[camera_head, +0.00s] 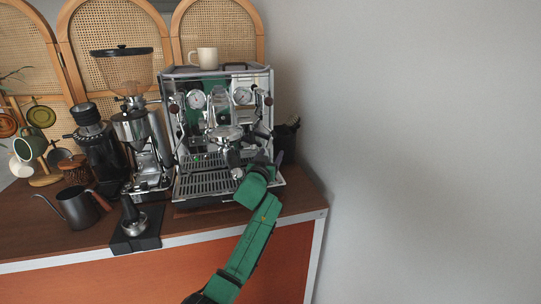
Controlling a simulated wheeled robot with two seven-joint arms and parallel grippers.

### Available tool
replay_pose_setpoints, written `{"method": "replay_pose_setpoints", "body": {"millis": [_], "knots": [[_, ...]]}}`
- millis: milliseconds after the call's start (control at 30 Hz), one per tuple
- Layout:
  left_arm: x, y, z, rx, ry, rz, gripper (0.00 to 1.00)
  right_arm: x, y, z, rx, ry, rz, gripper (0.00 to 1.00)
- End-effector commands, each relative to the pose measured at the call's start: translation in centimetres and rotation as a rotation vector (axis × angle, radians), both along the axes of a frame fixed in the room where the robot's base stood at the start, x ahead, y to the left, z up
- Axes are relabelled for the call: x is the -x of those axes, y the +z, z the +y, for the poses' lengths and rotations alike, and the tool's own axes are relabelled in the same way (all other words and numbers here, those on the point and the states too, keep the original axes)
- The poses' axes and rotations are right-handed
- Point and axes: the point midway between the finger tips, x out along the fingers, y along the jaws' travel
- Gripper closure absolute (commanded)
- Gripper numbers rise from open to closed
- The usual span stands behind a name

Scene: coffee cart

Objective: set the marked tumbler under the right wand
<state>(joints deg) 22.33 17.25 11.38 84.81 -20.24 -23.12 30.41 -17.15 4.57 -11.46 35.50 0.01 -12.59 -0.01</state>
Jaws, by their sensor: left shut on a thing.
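The espresso machine (222,130) stands on the counter, its gauges and drip tray (208,184) facing me. The right wand hangs at the machine's right front; its lower part is hard to make out behind my arm. My left gripper (240,165) is at the right front of the machine, above the right part of the drip tray. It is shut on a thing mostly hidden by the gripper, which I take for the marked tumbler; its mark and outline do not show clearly. I cannot tell whether it touches the tray. My right gripper is not in view.
A grinder (138,130) stands left of the machine. A tamper (132,215) on a dark mat and a black kettle (76,208) are near the front left. A cream mug (207,58) sits on the machine. A dark container (287,138) stands at right. The right counter end is bare.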

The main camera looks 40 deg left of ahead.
Motion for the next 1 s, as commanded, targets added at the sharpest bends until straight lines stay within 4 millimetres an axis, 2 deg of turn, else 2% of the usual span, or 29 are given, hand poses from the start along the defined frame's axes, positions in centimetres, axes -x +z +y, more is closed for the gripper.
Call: {"method": "replay_pose_setpoints", "body": {"millis": [67,100,133,167,433,567,1000], "knots": [[0.0,0.0,0.0,0.0,0.0,-0.001,0.9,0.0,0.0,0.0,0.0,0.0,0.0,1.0],[0.0,0.0,0.0,0.0,0.0,-0.001,0.17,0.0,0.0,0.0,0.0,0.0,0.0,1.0],[0.0,0.0,0.0,0.0,0.0,-0.001,0.05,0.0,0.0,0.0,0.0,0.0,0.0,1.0],[0.0,0.0,0.0,0.0,0.0,-0.001,0.0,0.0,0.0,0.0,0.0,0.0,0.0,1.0],[0.2,0.0,-0.1,0.0,0.0,0.0,0.0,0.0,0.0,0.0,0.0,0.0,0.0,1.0],[1.3,-0.1,-0.6,-0.001,0.0,0.0,0.0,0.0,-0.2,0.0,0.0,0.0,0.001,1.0],[9.4,-0.3,-4.4,0.001,-0.001,0.0,0.0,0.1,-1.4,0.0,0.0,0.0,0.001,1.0]]}}
